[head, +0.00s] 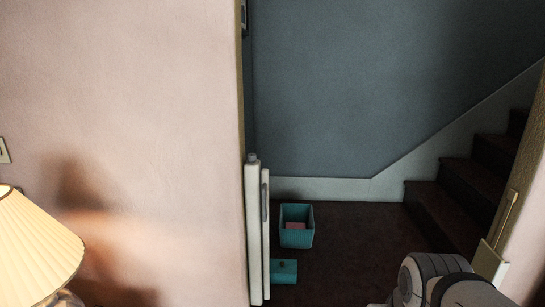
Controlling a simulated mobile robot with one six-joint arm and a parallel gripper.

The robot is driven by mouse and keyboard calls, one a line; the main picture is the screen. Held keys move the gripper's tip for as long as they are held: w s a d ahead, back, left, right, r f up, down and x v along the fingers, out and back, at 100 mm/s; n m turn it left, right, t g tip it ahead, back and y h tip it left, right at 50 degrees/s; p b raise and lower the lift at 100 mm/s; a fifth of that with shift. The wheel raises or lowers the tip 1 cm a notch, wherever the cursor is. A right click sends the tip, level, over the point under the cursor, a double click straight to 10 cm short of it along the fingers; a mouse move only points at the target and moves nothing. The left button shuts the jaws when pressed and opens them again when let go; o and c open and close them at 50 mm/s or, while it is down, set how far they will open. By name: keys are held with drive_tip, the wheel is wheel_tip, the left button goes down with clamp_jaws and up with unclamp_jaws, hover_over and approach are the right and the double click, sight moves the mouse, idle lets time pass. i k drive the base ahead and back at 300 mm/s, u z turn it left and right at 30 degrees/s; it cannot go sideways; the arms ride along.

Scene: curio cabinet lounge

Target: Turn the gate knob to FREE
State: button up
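A white upright gate housing (253,235) stands against the edge of the doorway in the head view. A small grey-blue knob (252,157) sits on its top end. It is too small to read any marking or tell which way it is turned. A second narrow white upright bar (265,235) with a grey handle-like strip stands close beside the housing. Part of my arm shows at the bottom right, well apart from the knob. My gripper is out of view.
A teal basket (297,241) with something pink inside and a teal box (284,271) stand on the dark floor beyond the gate. Dark stairs (455,215) rise at the right. A lit lamp (35,245) is at lower left. The doorway between is open.

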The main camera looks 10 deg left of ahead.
sight(251, 157)
drive_tip(key=u, duration=0.05)
drive_tip(key=i, duration=0.9)
drive_tip(key=z, duration=0.05)
